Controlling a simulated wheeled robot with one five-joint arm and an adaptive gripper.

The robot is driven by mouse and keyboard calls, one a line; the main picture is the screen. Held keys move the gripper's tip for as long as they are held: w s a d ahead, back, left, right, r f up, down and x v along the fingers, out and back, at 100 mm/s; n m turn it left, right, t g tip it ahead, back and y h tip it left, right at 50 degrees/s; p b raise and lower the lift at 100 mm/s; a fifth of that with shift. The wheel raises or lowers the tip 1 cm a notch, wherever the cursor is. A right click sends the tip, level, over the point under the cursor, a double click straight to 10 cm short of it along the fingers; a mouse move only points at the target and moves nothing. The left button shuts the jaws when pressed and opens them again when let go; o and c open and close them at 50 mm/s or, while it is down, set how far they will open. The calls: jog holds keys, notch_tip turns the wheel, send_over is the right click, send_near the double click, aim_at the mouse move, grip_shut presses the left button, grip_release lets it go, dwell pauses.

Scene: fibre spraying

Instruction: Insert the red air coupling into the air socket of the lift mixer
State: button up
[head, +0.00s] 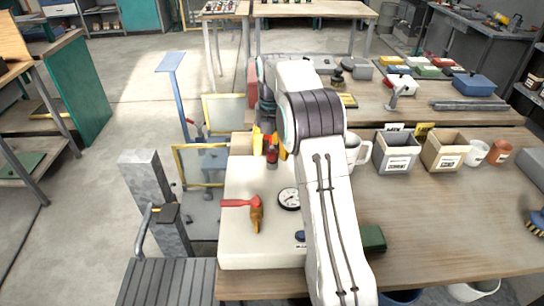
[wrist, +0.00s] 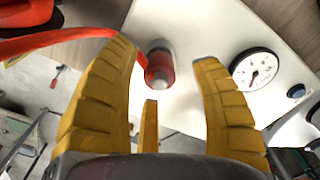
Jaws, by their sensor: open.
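My gripper (head: 267,145) is open, its yellow fingers over the far end of a cream-white housing (head: 245,248), which seems to be the lift mixer. A red cylinder with a grey end, apparently the red air coupling (wrist: 160,68), shows between the open fingers (wrist: 168,55) in the wrist view. The fingers are not closed on it, and I cannot tell whether one touches it. In the head view, red (head: 272,156) shows between the fingers. I cannot make out the air socket or whether the coupling sits in it.
A round gauge (head: 288,198) and a brass valve with a red lever (head: 257,215) are on the housing. A red strip (wrist: 60,38) crosses the wrist view's upper left. A mug (head: 357,150) and labelled boxes (head: 397,152) stand to the right.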

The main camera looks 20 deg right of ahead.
jog(key=shift+f, duration=1.3)
grip_shut()
